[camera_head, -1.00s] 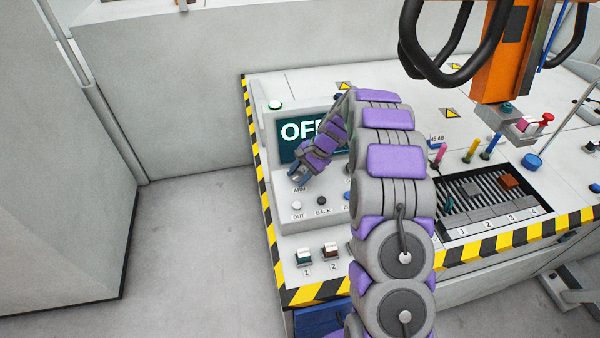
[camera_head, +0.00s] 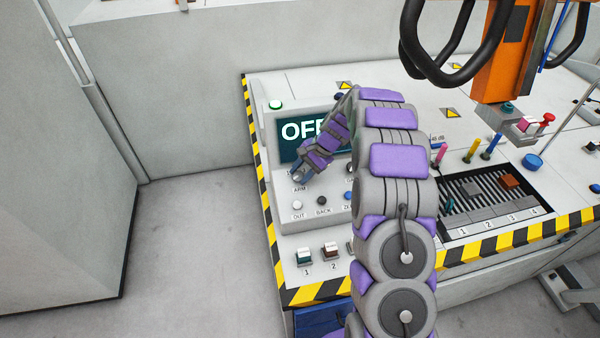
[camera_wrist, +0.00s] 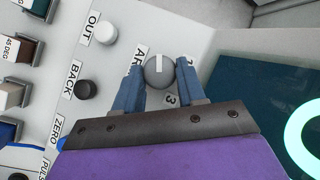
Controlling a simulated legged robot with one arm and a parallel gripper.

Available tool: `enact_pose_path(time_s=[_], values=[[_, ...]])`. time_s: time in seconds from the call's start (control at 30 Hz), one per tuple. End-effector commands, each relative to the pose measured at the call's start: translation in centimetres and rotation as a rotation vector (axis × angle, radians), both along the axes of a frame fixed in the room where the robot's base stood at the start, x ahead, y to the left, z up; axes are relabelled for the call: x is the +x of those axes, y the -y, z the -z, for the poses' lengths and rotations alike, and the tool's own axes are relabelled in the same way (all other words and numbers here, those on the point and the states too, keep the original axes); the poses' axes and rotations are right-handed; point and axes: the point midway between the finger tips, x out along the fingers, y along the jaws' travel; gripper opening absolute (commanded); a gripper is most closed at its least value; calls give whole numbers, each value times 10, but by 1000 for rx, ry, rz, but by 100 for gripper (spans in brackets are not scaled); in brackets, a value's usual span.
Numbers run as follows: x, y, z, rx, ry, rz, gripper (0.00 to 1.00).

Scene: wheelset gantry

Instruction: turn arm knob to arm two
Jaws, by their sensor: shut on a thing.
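The arm knob (camera_wrist: 159,72) is a round grey knob with a white pointer line, set on the light grey console panel. In the wrist view the line points toward the top of the picture. My gripper (camera_wrist: 161,66) is shut on the knob, one blue finger on each side. A printed "2" shows beside the right fingertip and a "3" below the knob. The "ARM" label is partly covered by the left finger. In the head view my gripper (camera_head: 299,174) is at the panel above the "ARM" label, and the knob is mostly hidden.
The OUT button (camera_wrist: 105,33) and BACK button (camera_wrist: 84,88) stand close to the knob. The screen (camera_head: 290,150) behind reads "OFF", partly covered by my arm. Rocker switches (camera_head: 304,256) are nearer the front. An orange gantry column (camera_head: 502,55) hangs at the right.

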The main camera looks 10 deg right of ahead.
Motion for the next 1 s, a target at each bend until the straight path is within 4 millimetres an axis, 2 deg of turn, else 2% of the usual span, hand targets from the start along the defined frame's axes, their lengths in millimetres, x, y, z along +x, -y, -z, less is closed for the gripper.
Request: enact_pose_path(time_s=[0.13,0.17,0.4,0.77,0.87,1.0], values=[[3,3,-3,-3,11,7,9],[3,3,-3,-3,11,7,41],[2,0,-2,-3,6,4,64],[1,1,-7,-3,5,2,65],[1,8,-18,-3,7,3,65],[0,22,-44,-4,9,3,65]])
